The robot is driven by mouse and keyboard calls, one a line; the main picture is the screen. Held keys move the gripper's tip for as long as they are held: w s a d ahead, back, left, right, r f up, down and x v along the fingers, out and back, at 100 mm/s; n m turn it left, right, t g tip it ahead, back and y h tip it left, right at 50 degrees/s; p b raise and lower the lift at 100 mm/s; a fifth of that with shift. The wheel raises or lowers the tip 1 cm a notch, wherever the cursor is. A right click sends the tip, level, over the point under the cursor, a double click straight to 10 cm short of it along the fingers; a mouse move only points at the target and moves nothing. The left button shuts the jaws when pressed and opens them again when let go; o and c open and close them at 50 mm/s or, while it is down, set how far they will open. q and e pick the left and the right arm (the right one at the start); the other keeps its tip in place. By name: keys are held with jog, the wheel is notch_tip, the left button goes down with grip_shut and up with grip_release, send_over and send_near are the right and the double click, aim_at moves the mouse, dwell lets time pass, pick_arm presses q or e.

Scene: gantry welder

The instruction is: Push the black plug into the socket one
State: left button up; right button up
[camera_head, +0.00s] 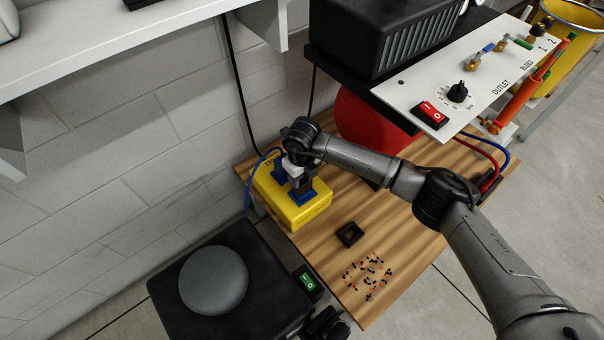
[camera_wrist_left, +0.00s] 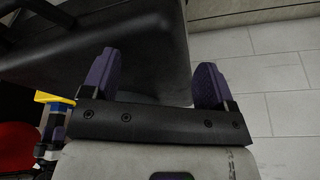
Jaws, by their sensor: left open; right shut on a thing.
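The yellow socket box (camera_head: 312,213) stands on the wooden bench, with blue sockets on its top. One blue socket (camera_head: 304,198) is at the near end; another (camera_head: 279,171) is farther back by a blue cable. My right gripper (camera_head: 299,184) points down over the box, shut on a dark piece that looks like the black plug. The fingers hide most of it, and I cannot tell how deep it sits or which socket is number one. My left gripper (camera_wrist_left: 155,88) is open and empty in the left wrist view, its purple fingers apart beside a black surface.
A black square frame (camera_head: 350,234) and scattered small parts (camera_head: 368,278) lie on the bench (camera_head: 395,255). A green switch (camera_head: 307,281) is at its front edge, near a black unit with a grey disc (camera_head: 213,280). A white outlet panel (camera_head: 455,85) overhangs the back right.

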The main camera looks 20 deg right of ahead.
pick_arm(q)
jog(key=shift+f, duration=0.1)
pick_arm(e)
jog(key=shift+f, duration=0.5)
jog(key=o, duration=1)
jog(key=shift+r, duration=0.1)
